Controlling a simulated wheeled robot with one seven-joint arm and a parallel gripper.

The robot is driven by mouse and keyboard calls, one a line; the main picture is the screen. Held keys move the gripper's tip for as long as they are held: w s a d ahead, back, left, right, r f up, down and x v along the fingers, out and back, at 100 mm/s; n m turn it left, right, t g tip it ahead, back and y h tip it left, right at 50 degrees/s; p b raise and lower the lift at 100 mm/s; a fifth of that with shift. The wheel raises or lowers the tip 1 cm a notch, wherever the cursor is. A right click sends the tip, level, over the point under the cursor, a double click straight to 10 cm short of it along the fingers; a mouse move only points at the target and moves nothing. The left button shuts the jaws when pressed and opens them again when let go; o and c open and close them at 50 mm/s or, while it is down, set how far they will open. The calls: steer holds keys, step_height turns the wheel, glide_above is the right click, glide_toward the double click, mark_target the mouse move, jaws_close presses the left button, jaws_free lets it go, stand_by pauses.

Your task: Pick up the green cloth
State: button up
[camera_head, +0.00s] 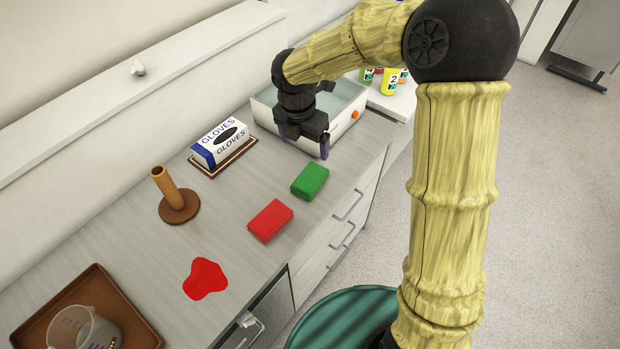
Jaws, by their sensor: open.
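The green cloth (310,181) is a small folded block lying flat on the grey counter near its front edge. My gripper (311,150) is above and behind the cloth, in front of the white basin. It is open and empty, its fingers pointing down, apart from the cloth. Nothing covers the cloth in this view.
A red cloth (270,220) lies left of the green one, with a red spill (205,279) farther left. A gloves box (220,143), a brown holder (178,207), a white basin (264,119) and a brown tray (137,318) with a beaker (82,329) stand on the counter (125,245).

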steer(key=shift+f, duration=0.1)
glide_above(310, 178)
steer(key=s, duration=0.1)
steer(key=f, duration=1.1)
steer(key=shift+s+a+f+p, duration=0.15)
steer(key=shift+a+f+p, duration=0.05)
steer(key=shift+p, duration=0.1)
steer(key=shift+f, duration=0.25)
steer(key=shift+w+d+f+p, duration=0.1)
steer(key=shift+w+f+p, duration=0.15)
steer(key=shift+f, duration=0.6)
steer(key=shift+w+f+p, duration=0.1)
steer(key=shift+w+f, duration=0.1)
steer(key=shift+f, duration=0.65)
steer(key=shift+w+d+f+p, duration=0.1)
steer(key=shift+w+f+p, duration=0.15)
steer(key=shift+f, duration=0.6)
steer(key=c, duration=1.1)
